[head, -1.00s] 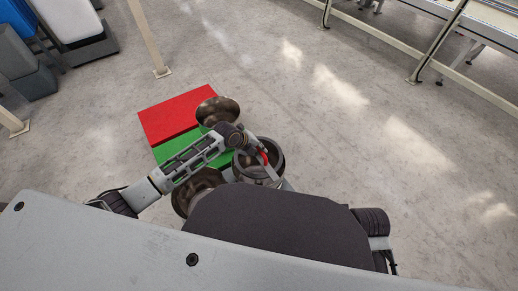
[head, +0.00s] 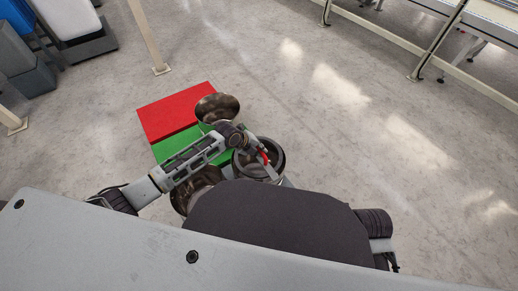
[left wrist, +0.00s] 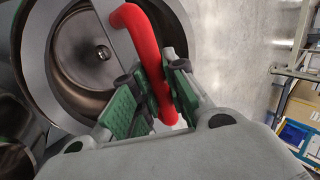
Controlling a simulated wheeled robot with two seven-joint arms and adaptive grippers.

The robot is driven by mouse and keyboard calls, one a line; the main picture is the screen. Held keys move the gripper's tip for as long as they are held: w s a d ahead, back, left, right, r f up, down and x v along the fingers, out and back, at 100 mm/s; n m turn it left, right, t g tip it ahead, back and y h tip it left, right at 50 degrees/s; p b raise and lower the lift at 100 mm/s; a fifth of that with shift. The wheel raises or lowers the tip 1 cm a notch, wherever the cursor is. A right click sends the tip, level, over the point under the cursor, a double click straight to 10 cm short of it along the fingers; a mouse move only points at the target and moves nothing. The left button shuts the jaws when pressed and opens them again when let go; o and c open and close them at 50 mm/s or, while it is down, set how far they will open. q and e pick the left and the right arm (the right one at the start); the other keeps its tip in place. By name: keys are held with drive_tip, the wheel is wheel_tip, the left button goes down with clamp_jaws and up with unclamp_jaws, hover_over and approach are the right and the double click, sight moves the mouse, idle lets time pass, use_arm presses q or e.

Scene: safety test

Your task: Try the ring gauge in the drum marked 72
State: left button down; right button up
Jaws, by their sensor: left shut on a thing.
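My left gripper (head: 266,161) is over the dark round drum (head: 279,150) on the right of a group of three. In the left wrist view its green-padded fingers (left wrist: 153,102) are shut on a red bent handle (left wrist: 138,38), apparently the ring gauge's. The red also shows in the head view (head: 264,156). Behind it in the wrist view is a dark round opening with a grey rim; whether the gauge's ring sits on or above the drum, I cannot tell. A second drum (head: 217,105) stands behind and a third (head: 193,190) at front left. No number is readable. My right gripper is not in view.
A red block (head: 172,112) and a green one (head: 178,148) lie left of the drums. A beige post (head: 148,38) stands behind. Grey and blue bins are at the top left, conveyor frames at the top right. The floor to the right is clear.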

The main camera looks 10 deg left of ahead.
use_arm(q)
drive_tip(key=shift+w, duration=0.1)
idle(0.4)
drive_tip(key=c, duration=1.4)
unclamp_jaws()
drive_tip(key=shift+c, duration=0.2)
drive_tip(key=shift+o, duration=0.5)
drive_tip(key=shift+f, duration=0.15)
drive_tip(key=shift+v, duration=1)
drive_tip(key=v, duration=1)
